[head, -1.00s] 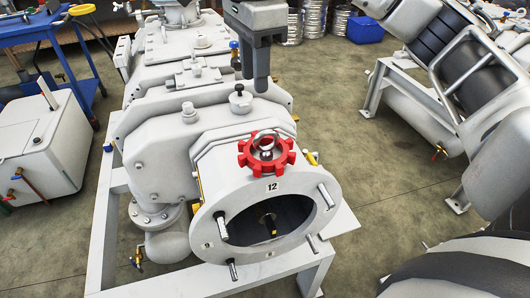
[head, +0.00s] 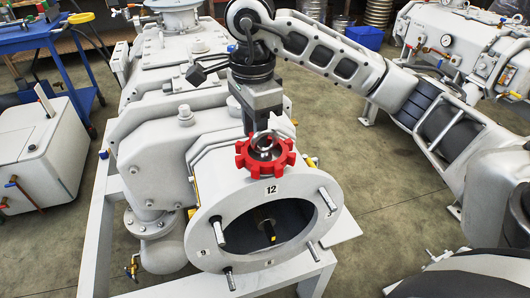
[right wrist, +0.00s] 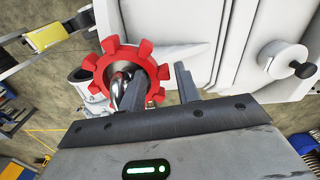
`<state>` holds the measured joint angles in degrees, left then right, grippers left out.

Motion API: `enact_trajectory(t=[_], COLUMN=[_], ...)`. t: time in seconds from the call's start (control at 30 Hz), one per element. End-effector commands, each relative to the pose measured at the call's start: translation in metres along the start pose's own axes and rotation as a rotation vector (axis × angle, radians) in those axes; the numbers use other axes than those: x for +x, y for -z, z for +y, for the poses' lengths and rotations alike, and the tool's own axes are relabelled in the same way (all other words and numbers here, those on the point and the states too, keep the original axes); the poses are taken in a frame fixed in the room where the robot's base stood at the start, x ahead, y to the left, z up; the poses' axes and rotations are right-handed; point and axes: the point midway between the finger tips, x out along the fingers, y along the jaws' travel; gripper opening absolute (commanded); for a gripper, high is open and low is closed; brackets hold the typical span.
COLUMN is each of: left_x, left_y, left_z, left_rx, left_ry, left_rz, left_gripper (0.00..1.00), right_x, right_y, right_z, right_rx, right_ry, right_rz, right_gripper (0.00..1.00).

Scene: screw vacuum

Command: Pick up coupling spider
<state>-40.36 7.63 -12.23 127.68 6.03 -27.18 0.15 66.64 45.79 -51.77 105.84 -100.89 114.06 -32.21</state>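The red toothed coupling spider (head: 268,168) lies on top of the light grey pump housing (head: 222,148), above the flange marked 12, around a metal lifting ring (head: 264,142). My right gripper (head: 262,128) points down close over the spider with its fingers apart. In the right wrist view the spider (right wrist: 103,72) is at upper left. One finger of the right gripper (right wrist: 167,75) overlaps the spider's central hole beside the ring; the other is outside its toothed edge. Contact cannot be told. My left gripper is not in view.
Several studs stick out of the round flange (head: 201,245) below the spider. The housing's upper part and valves stand behind. A blue cart (head: 40,35) and a white cabinet (head: 42,150) stand at left. Another machine (head: 450,40) stands at back right; the floor between is clear.

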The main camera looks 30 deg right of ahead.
Motion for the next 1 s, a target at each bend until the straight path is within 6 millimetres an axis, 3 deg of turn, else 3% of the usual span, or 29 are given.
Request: enact_trajectory(t=[0.13,0.23,0.27,0.67,1.0], left_x=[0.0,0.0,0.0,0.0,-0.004], left_y=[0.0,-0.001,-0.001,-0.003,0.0], left_z=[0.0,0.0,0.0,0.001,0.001], left_rx=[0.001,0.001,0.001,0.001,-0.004], left_ry=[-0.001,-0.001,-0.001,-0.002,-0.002], left_rz=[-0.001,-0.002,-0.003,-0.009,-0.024], left_gripper=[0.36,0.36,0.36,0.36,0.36], right_x=[-0.001,-0.001,-0.001,-0.007,-0.054], right_y=[0.0,0.0,0.0,0.0,0.001], right_z=[0.0,0.0,0.0,0.0,-0.001], right_rx=[0.0,0.0,0.0,0.0,0.002], right_ry=[0.0,0.0,0.0,0.001,0.004], right_rz=[-0.001,-0.001,-0.001,-0.001,0.0], right_gripper=[0.32,0.05,0.0,0.0,0.0])
